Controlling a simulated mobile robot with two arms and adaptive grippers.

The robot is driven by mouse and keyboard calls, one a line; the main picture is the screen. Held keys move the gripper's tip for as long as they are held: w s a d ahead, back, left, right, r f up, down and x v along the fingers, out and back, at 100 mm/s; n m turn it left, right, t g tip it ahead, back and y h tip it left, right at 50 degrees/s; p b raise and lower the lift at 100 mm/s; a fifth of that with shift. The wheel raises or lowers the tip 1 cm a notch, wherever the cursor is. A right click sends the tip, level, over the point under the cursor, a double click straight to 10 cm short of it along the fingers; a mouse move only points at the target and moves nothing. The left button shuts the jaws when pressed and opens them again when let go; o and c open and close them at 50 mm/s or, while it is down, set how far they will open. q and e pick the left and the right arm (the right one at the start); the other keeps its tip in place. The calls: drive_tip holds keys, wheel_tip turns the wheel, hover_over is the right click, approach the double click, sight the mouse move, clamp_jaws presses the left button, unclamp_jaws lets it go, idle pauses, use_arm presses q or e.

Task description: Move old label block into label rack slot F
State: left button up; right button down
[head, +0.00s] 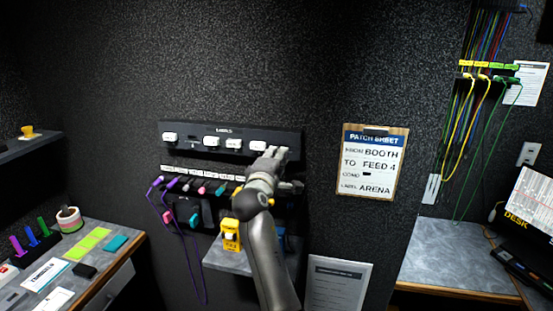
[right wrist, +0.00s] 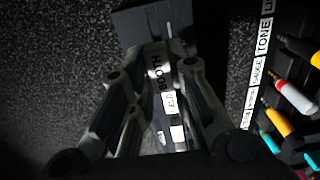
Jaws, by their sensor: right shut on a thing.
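The black label rack (head: 310,146) is fixed to the wall and holds several white label blocks (head: 212,141) in a row. A gap shows between the first two blocks at its left. My right gripper (head: 281,153) is at the rack's right end. In the right wrist view, my right gripper (right wrist: 158,62) is shut on a white block lettered BOOTH (right wrist: 157,84), taken as the old label block. It is at the rack's end slot, beside a block that seems to read FEED (right wrist: 168,102). Whether it is fully seated is hidden by the fingers. My left gripper is not in view.
Below the rack is a strip of small labels (head: 195,173) with coloured plugs and hanging purple cables (head: 182,240). A yellow device (head: 230,234) is beside my forearm. A patch sheet clipboard (head: 373,162) hangs to the right, with bare wall between.

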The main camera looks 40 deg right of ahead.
drive_tip(key=shift+p, duration=0.6)
idle(1.2)
drive_tip(key=shift+x, duration=1.9)
drive_tip(key=shift+d+r, duration=0.1)
drive_tip(key=c, duration=1.3)
unclamp_jaws()
drive_tip(key=shift+w, duration=0.1)
drive_tip(key=v, duration=1.2)
